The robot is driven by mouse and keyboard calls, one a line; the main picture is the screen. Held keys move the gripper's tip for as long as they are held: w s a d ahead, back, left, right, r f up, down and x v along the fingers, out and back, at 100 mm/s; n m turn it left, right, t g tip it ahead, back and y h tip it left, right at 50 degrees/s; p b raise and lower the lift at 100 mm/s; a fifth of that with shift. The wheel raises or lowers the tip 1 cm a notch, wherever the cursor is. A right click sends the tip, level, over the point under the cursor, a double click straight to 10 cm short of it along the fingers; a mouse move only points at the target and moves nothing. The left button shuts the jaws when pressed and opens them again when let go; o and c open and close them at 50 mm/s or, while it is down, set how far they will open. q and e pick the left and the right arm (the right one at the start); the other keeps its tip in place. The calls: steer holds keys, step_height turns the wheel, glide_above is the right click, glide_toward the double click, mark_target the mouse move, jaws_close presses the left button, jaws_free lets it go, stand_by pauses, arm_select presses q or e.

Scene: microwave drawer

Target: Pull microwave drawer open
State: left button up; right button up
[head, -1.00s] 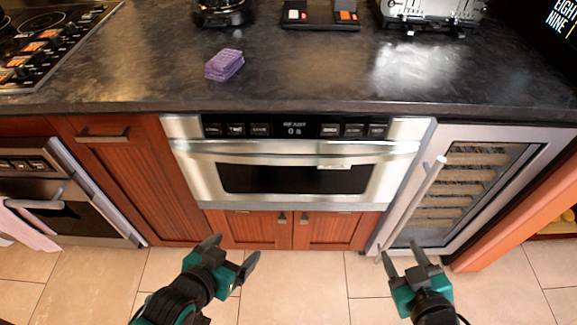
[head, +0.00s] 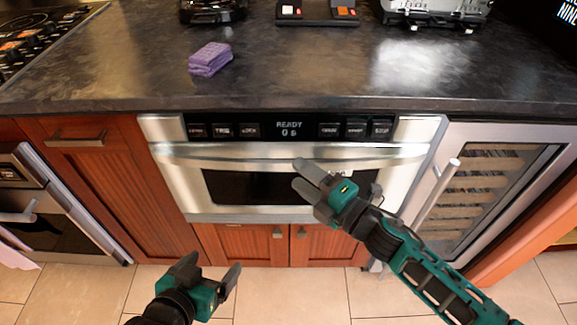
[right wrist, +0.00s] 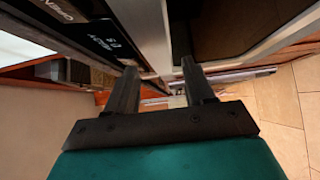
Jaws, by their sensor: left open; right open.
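The stainless steel microwave drawer (head: 240,188) is built in under the dark counter, and its front looks shut. Its long bar handle (head: 230,155) runs across the top of the front, below the black control panel (head: 288,130). My right gripper (head: 302,175) is open in front of the drawer, with its fingertips by the handle right of the middle. I cannot tell whether they touch it. In the right wrist view, the open fingers (right wrist: 157,85) point along the drawer front. My left gripper (head: 216,275) is open and empty, low in front of the wooden cabinet.
A purple sponge (head: 210,59) lies on the dark counter (head: 300,75). A wine cooler (head: 480,190) with a protruding bar handle stands to the right. Wooden cabinet doors (head: 245,243) are below the drawer. An oven (head: 60,215) is at far left. Tiled floor (head: 300,292) is clear.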

mark_target(289, 167)
steer(key=shift+x, duration=2.25)
jaws_close()
